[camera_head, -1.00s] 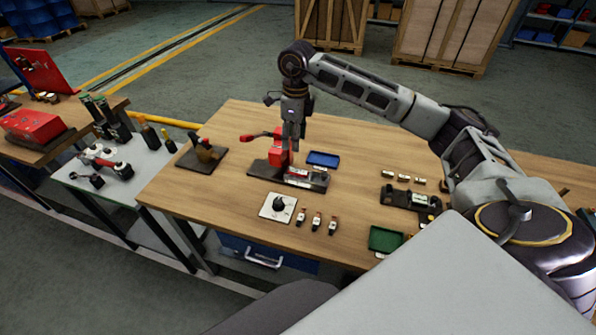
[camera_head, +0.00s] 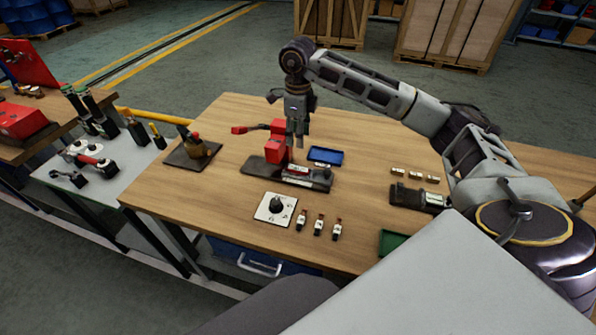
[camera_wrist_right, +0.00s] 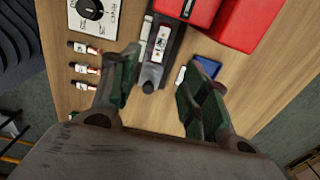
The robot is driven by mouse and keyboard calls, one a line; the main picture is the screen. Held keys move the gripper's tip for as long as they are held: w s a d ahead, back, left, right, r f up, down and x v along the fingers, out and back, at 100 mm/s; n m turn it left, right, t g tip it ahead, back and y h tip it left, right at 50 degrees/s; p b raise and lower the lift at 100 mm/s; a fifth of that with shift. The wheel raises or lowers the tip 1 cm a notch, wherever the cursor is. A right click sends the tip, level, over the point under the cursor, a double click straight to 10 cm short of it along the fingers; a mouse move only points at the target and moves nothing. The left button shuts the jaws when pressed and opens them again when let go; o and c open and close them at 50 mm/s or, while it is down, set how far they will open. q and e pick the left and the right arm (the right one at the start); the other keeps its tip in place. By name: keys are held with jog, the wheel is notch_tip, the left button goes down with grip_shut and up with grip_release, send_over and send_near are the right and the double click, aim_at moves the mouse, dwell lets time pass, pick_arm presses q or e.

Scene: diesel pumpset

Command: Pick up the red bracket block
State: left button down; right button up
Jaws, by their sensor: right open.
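The red bracket block (camera_head: 276,150) looks like an upright red block on a dark base plate (camera_head: 316,181) on the wooden table. A red arm with a knob-like end reaches left behind it. In the right wrist view, large red parts (camera_wrist_right: 250,22) show at the top; which of them is the bracket block I cannot tell. My right gripper (camera_head: 297,143) points down just right of the red block and overlaps its edge in the head view. In the right wrist view, its fingers (camera_wrist_right: 157,80) are apart, with nothing held between them. My left gripper is not in view.
A blue tray (camera_head: 326,155) lies behind the base plate. A white dial plate (camera_head: 276,208) and several small red-topped parts (camera_head: 319,226) lie in front. A green tray (camera_head: 392,242) sits at the front right. A dark holder (camera_head: 192,153) stands at the left.

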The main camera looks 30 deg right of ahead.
jog(key=shift+r, duration=0.1)
send_over(298, 169)
notch_tip(298, 169, down, 8)
jog(key=shift+r+p, duration=0.15)
jog(key=shift+p, duration=0.2)
jog(key=shift+w+f, duration=0.1)
jog(key=shift+f, duration=0.4)
jog(key=shift+f, duration=0.1)
